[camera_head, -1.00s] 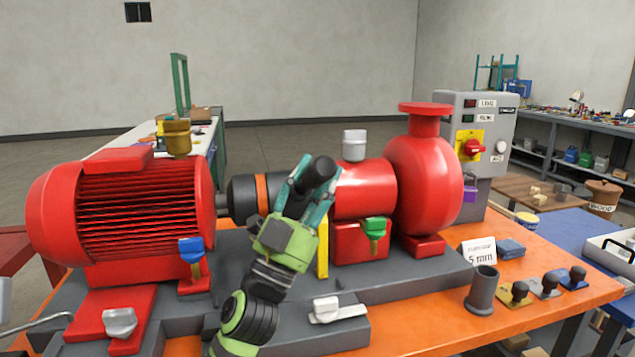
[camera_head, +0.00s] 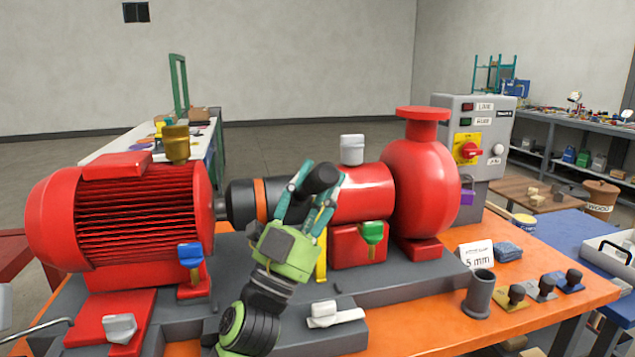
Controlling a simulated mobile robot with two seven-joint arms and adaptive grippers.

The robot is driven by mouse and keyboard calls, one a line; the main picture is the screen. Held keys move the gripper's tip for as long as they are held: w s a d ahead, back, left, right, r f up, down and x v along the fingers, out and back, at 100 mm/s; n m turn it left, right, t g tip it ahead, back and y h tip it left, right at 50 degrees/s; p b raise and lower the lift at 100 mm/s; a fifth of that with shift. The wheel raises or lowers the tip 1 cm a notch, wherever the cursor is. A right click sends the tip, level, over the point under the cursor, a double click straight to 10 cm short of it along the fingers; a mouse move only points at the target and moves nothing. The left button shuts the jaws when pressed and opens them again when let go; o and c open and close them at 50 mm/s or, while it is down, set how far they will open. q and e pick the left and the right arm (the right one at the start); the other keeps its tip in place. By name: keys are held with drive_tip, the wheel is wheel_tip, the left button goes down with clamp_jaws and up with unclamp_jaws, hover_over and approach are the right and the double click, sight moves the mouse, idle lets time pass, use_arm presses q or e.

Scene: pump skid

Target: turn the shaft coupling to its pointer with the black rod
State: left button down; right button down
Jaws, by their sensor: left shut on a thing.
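The shaft coupling (camera_head: 243,200) is a black cylinder with an orange band, lying between the red motor (camera_head: 140,215) and the red pump bearing housing (camera_head: 365,192). My left gripper (camera_head: 311,199) is in front of the coupling's right part and is shut on the black rod (camera_head: 321,179). The rod's rounded near end sticks out between the fingers toward the camera. Its far end is hidden, so I cannot tell whether it touches or sits in the coupling. A yellow upright strip (camera_head: 321,265), perhaps the pointer, shows partly behind the gripper. My right gripper is out of view.
Blue (camera_head: 190,256) and green (camera_head: 373,233) tap-like parts stand at the front of the skid. A grey cup (camera_head: 480,293), a 5 mm card (camera_head: 476,256) and several black-knobbed pieces stand on the orange bench (camera_head: 425,325). A grey switch box (camera_head: 485,130) stands behind right.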

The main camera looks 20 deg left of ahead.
sight(324, 188)
use_arm(q)
drive_tip(key=shift+s+d+r+p, duration=0.45)
drive_tip(key=shift+s+p, duration=0.1)
drive_tip(key=shift+s, duration=0.15)
drive_tip(key=shift+s+d+r+p, duration=0.45)
drive_tip(key=shift+s+p, duration=0.1)
drive_tip(key=shift+s, duration=0.1)
drive_tip(key=shift+s+d+r+p, duration=0.45)
drive_tip(key=shift+s+p, duration=0.1)
drive_tip(key=shift+s, duration=0.15)
